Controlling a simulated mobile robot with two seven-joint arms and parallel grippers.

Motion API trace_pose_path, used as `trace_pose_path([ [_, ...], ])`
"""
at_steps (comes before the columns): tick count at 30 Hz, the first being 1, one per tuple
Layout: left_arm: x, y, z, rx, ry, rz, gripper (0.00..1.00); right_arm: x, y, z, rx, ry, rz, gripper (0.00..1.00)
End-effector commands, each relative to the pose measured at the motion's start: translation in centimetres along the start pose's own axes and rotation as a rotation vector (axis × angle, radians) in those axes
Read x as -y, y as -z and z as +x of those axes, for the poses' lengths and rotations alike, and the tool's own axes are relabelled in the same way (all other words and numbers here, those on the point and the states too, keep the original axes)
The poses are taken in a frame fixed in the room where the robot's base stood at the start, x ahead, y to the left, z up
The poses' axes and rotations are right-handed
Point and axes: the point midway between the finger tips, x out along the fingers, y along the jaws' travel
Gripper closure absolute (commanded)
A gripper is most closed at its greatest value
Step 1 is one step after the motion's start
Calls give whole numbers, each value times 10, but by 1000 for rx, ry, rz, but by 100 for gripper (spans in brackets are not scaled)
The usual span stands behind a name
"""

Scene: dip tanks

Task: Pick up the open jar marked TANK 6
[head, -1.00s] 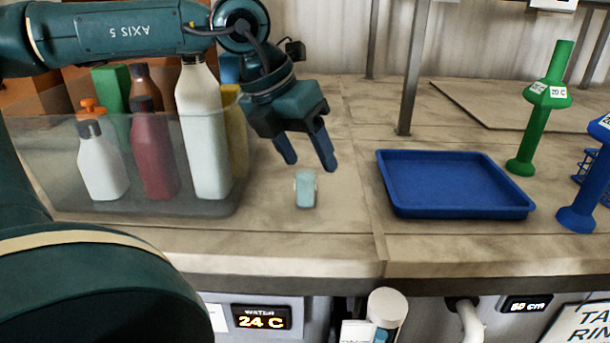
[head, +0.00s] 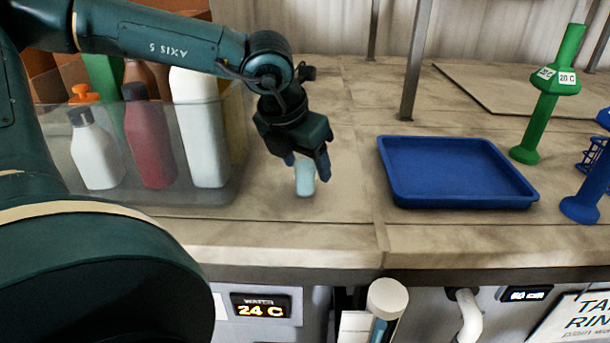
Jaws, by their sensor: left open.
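A small pale blue jar (head: 305,181) stands on the bench between the bottle bin and the blue tray. No marking on it can be read from here. My left gripper (head: 307,170) is open and comes down over the jar from above and behind. Its blue fingertips are close to the jar's upper part, and they hide some of its top. I cannot tell whether they touch it. My right gripper is not in view.
A clear bin (head: 150,190) with several bottles stands at the left. An empty blue tray (head: 455,200) lies to the right. A green handled tool (head: 545,105) and a blue one (head: 580,208) stand farther right. The bench's front edge is close to the jar.

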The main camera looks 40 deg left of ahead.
Motion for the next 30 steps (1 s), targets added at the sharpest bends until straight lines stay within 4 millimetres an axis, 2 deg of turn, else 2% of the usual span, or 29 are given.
trace_pose_path([
  [6,-1,1,26,-4,-1,0,40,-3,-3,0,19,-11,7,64],
  [15,-1,0,30,0,0,1,40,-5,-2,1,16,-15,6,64],
  [30,-1,0,30,0,1,0,80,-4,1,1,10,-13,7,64],
])
